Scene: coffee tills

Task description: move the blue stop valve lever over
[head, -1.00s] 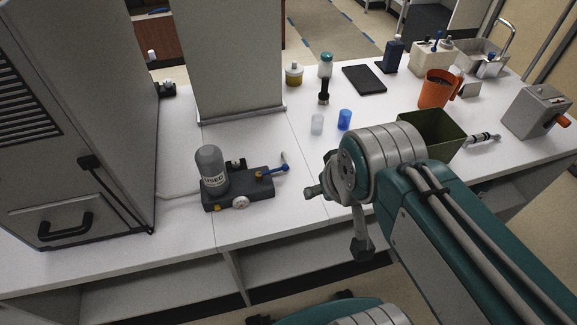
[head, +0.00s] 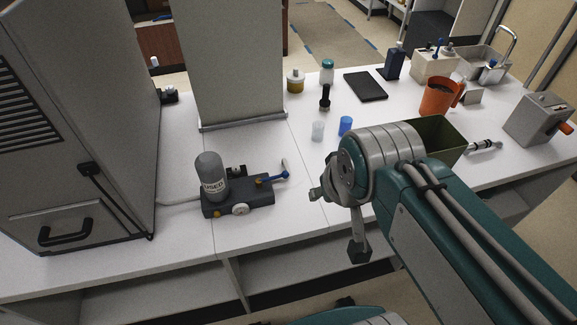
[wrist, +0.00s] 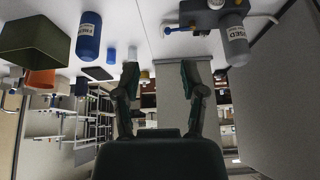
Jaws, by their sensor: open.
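The blue stop valve lever (head: 275,179) sticks out to the right from a dark grey block (head: 226,205) on the white counter. A grey bottle labelled USED (head: 211,178) stands on the block's left end. In the wrist view the lever (wrist: 181,30) shows at the top, beyond the fingertips and right of centre. My gripper (wrist: 160,72) is open, with nothing between its two fingers. In the head view my gripper (head: 338,222) is to the right of the lever and nearer the camera, apart from it. My wrist partly hides it there.
A tall grey cabinet (head: 85,130) stands left and a grey panel (head: 240,65) behind the block. Clear and blue cups (head: 345,126), a green bin (head: 443,135) and an orange jug (head: 437,97) stand to the right. The counter between block and cups is bare.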

